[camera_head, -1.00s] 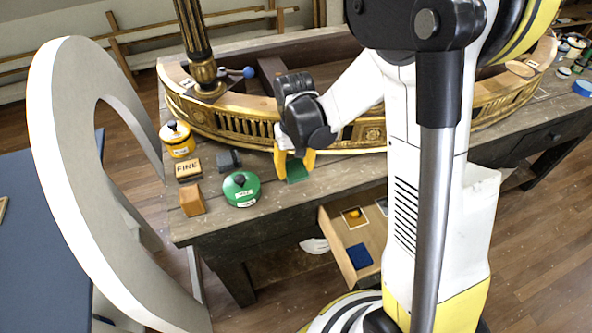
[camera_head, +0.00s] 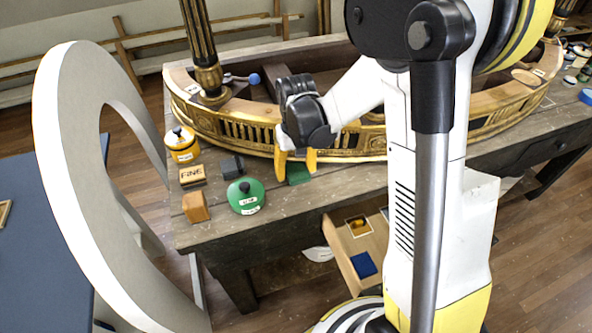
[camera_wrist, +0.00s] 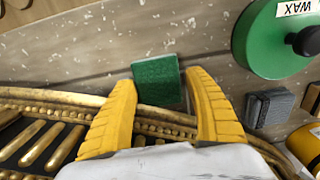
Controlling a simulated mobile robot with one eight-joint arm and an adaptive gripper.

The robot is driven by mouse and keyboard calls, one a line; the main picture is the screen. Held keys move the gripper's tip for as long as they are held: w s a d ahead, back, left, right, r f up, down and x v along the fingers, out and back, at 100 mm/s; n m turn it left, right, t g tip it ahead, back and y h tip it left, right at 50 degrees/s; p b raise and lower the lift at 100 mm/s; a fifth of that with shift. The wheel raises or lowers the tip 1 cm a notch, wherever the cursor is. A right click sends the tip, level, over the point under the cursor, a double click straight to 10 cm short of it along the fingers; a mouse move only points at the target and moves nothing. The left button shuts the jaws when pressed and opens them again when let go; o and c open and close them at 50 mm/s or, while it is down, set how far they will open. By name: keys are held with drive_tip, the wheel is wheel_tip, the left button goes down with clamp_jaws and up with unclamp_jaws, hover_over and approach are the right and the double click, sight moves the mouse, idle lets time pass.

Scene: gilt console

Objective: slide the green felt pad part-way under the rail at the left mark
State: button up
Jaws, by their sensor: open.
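The green felt pad (camera_head: 299,175) lies flat on the bench at the front foot of the gilt rail (camera_head: 240,133). In the wrist view the pad (camera_wrist: 157,78) shows between the finger ends, its lower edge against the beaded edge of the rail (camera_wrist: 165,122). I cannot tell whether any of it is under the rail. My gripper (camera_head: 297,163) is open, pointing down over the rail's front edge, with one yellow finger on each side of the pad. In the wrist view the gripper (camera_wrist: 162,84) has a gap on the right side of the pad. I cannot make out a left mark.
A green wax tin (camera_head: 245,197), a dark grey block (camera_head: 232,167), a FINE block (camera_head: 192,176), an orange-brown block (camera_head: 195,207) and a yellow tin (camera_head: 181,145) stand to the left. An open drawer (camera_head: 350,272) holding a blue pad juts out below the bench.

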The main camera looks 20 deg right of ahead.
sight(296, 171)
drive_tip(key=r, duration=0.7)
drive_tip(key=shift+w+d+r, duration=0.1)
drive_tip(key=shift+w, duration=0.1)
drive_tip(key=shift+s+r, duration=0.1)
drive_tip(key=shift+r, duration=0.3)
drive_tip(key=shift+s, duration=0.1)
